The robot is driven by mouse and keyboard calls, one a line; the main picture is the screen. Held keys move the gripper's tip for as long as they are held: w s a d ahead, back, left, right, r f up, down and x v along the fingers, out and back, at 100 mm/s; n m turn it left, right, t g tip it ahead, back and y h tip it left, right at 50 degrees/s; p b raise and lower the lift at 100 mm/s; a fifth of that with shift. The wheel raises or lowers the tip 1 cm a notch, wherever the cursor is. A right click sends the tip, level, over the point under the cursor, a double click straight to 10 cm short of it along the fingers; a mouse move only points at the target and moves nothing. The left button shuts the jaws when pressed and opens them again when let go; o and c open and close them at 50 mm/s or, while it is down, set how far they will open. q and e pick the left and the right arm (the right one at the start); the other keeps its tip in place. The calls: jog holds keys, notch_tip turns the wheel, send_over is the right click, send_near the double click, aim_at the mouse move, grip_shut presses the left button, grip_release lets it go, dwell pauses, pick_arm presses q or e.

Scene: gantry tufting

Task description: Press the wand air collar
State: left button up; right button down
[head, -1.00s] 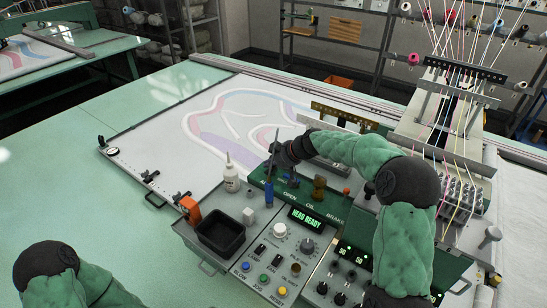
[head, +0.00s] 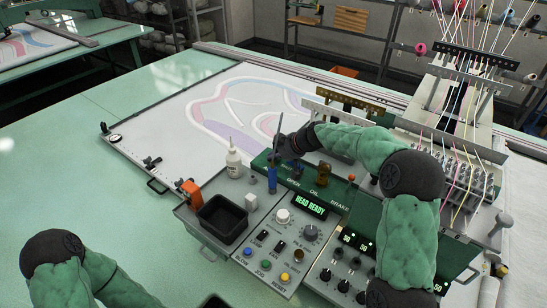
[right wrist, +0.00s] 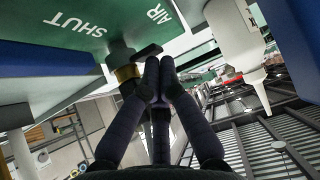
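In the head view my right gripper (head: 284,150) reaches down from the right over the back edge of the green valve panel. A blue wand handle (head: 272,178) with a thin upright tube stands just left of it. In the right wrist view my right gripper's dark fingers (right wrist: 160,68) come together at the tips, with nothing seen between them. A brass collar (right wrist: 128,74) with a black lever (right wrist: 148,51) lies just left of the fingertips; contact is unclear. The panel (right wrist: 95,45) above reads SHUT and AIR. My left arm shows at lower left, but its gripper is not visible.
A white nozzle bottle (head: 234,163) stands beside the wand; it also shows in the right wrist view (right wrist: 238,42). A black bin (head: 220,217) and a control box with a HEAD READY display (head: 310,206) lie in front. A brass valve (head: 323,173) is close on the right.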

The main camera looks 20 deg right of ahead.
jog(key=shift+f, duration=0.3)
jog(key=shift+r, duration=0.5)
jog(key=w+a+r+p+v, duration=0.1)
jog(key=p+v, duration=0.1)
jog(key=v, duration=1)
jog(key=shift+r, duration=0.4)
jog(key=shift+f, duration=0.1)
